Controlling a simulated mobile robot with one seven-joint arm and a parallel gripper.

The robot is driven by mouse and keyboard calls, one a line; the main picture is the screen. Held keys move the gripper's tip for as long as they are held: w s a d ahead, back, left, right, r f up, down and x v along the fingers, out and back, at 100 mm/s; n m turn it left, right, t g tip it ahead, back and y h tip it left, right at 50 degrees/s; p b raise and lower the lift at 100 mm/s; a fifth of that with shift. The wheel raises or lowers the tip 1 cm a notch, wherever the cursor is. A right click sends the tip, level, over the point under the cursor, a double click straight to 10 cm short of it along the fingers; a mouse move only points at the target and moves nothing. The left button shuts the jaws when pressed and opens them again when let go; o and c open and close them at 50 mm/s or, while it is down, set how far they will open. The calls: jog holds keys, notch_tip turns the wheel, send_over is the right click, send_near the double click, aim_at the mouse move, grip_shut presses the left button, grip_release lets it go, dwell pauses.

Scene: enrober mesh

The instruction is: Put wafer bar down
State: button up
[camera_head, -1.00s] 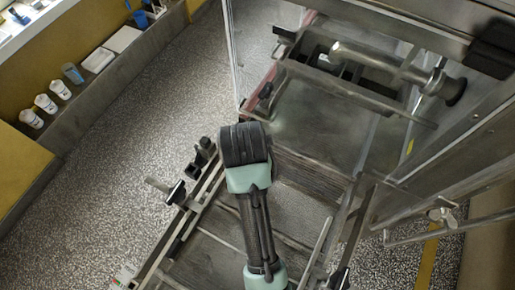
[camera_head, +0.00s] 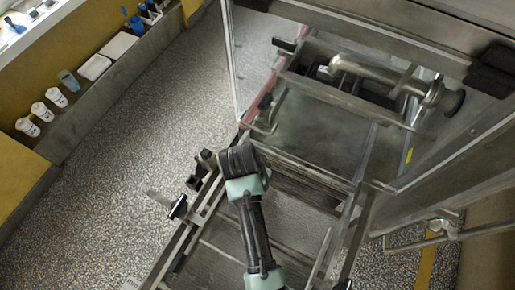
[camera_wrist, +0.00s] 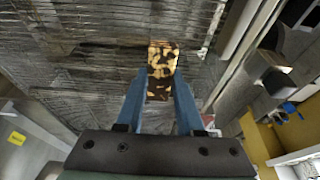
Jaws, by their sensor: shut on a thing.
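In the wrist view, my gripper (camera_wrist: 159,95) has its two blue fingers shut on the wafer bar (camera_wrist: 162,60). The bar is brown with pale yellow patches and sticks out beyond the fingertips. Below it in the picture is the grey wire mesh belt (camera_wrist: 110,80) of the enrober; I cannot tell whether the bar touches it. In the head view, my arm reaches over the mesh belt (camera_head: 235,240), and the gripper and bar are hidden behind the arm.
A metal machine housing with clear panels (camera_head: 320,140) and a thick pipe (camera_head: 385,75) stands beyond the belt. Side rails with a clamp handle (camera_head: 165,203) edge the belt at left. White cups (camera_head: 42,112) stand on a ledge at far left, across open floor.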

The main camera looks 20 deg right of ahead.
jog(key=shift+f, duration=0.1)
jog(key=shift+f, duration=0.1)
jog(key=o, duration=1)
